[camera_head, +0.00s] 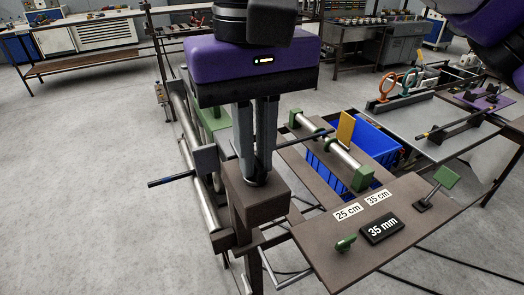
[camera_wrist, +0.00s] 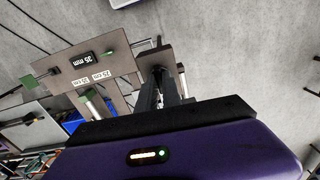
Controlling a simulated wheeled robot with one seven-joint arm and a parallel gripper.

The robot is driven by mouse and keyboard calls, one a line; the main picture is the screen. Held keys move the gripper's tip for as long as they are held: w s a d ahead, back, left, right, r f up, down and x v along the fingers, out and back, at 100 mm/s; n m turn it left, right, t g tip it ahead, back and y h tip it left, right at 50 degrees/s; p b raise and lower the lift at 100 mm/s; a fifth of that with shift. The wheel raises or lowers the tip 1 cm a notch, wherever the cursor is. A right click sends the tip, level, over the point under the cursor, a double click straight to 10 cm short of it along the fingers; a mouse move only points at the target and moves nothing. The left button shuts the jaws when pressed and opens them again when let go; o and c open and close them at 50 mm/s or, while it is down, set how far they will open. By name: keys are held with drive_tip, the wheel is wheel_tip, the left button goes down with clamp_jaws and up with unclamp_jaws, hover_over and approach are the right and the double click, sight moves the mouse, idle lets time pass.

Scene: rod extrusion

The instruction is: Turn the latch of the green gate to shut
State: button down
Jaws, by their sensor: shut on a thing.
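My gripper (camera_head: 257,182) points straight down over a brown block on a post (camera_head: 262,208), with its fingers close together. Its fingertips are around a small dark piece at the block's top, which appears to be the latch; the fingers hide most of it. In the wrist view my gripper (camera_wrist: 165,78) also reaches to the top of this block (camera_wrist: 154,58). A green plate (camera_head: 210,117) stands partly hidden behind the fingers. I cannot tell for sure which green part is the gate, nor the latch's angle.
To the right are a brown table with a green flag (camera_head: 446,177), a green knob (camera_head: 346,243), a sign (camera_head: 382,229) and a blue bin (camera_head: 375,140). Open floor lies left.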

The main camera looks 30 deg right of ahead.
drive_tip(key=shift+n, duration=0.4)
drive_tip(key=c, duration=1.5)
unclamp_jaws()
drive_tip(key=shift+r, duration=3.9)
